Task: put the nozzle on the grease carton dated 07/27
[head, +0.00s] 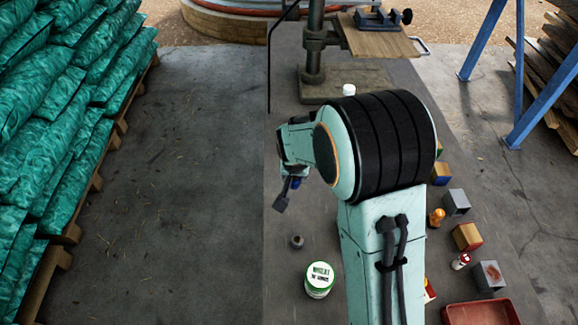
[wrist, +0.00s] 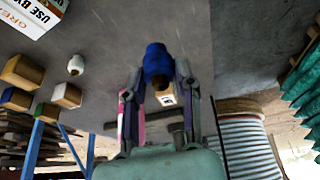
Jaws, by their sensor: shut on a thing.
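My gripper (wrist: 159,78) is shut on a blue piece with a brownish end (wrist: 157,60), which looks like the nozzle. It is held above the bench; a bit of the blue (head: 296,182) shows beside a dark finger in the head view. A white carton (wrist: 40,12) with orange "GREA" lettering and black "USE BY" print is at the top left of the wrist view, apart from the gripper. Its date cannot be read. I cannot pick out this carton in the head view, where my arm covers part of the bench.
Several small boxes (head: 467,237), an orange bottle (head: 437,217) and a red tray (head: 482,313) line the right side. A metal stand (head: 313,60) is behind.

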